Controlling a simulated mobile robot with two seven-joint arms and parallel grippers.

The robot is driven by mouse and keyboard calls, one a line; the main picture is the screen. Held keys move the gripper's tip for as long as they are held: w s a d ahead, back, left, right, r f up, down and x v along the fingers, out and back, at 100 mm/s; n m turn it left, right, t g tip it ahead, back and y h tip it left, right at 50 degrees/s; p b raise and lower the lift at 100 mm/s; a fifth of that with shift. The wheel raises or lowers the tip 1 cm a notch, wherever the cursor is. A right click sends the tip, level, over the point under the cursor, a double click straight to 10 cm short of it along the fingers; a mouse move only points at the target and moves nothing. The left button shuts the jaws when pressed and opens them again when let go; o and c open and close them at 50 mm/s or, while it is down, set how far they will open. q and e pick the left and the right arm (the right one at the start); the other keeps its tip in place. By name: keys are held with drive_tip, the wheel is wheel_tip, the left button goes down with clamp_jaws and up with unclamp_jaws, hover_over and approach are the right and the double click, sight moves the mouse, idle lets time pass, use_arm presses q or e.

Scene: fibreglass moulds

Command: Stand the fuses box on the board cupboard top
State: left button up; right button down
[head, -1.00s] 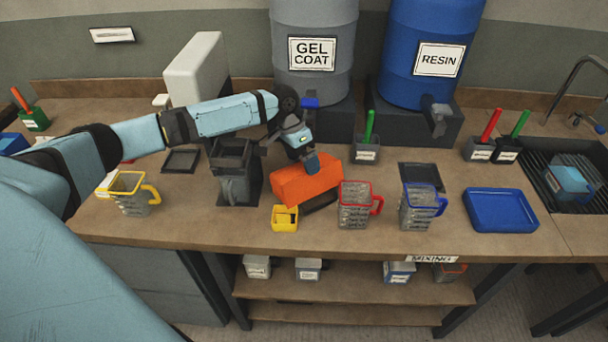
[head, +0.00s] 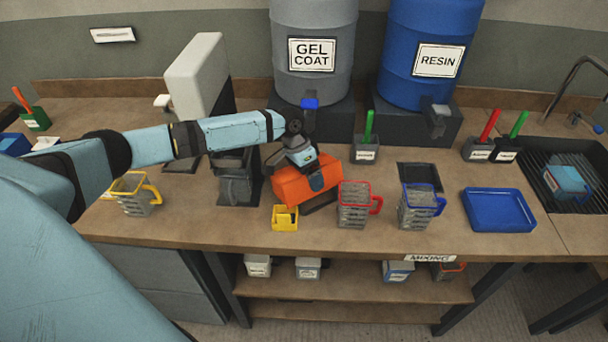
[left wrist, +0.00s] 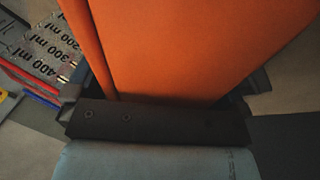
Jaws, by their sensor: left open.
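In the left wrist view the orange box (left wrist: 190,45) fills the space between the open jaws (left wrist: 160,100). I cannot identify the board cupboard top. My right gripper is not in view.
A yellow tub (head: 284,218), red-rimmed jug (head: 353,207) and blue-rimmed jug (head: 416,209) stand close by. A blue tray (head: 498,210) lies right. Behind stand the gel coat drum (head: 314,25) and resin drum (head: 428,35). A dark dispenser (head: 236,185) is just left.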

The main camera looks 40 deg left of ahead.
use_arm(q)
drive_tip(key=shift+f, duration=0.15)
idle(0.3)
drive_tip(key=c, duration=1)
drive_tip(key=shift+b, duration=0.4)
drive_tip(key=shift+c, duration=0.6)
drive_tip(key=r, duration=1.2)
drive_tip(key=shift+w+d+r+b, duration=0.1)
drive_tip(key=shift+d+r+b, duration=0.1)
drive_tip(key=shift+b, duration=0.15)
drive_tip(key=w+d+b, duration=0.1)
drive_tip(key=w+d, duration=0.2)
drive_tip(key=d, duration=0.6)
drive_tip(key=w+d+b, duration=0.1)
drive_tip(key=w+d, duration=0.3)
drive_tip(key=d, duration=0.5)
drive_tip(key=s+a+r+n+p, duration=0.1)
drive_tip(key=s+a+n+p, duration=0.1)
drive_tip(key=s, duration=0.7)
drive_tip(key=s+a+r+n+t+p, duration=0.1)
drive_tip(key=s+a+r+n+p, duration=0.1)
drive_tip(key=s+a+p, duration=0.3)
drive_tip(key=s, duration=0.4)
drive_tip(key=shift+s+r+n+t+p, duration=0.15)
drive_tip(key=shift+r+n+t+p, duration=0.15)
drive_tip(key=shift+n+p, duration=0.1)
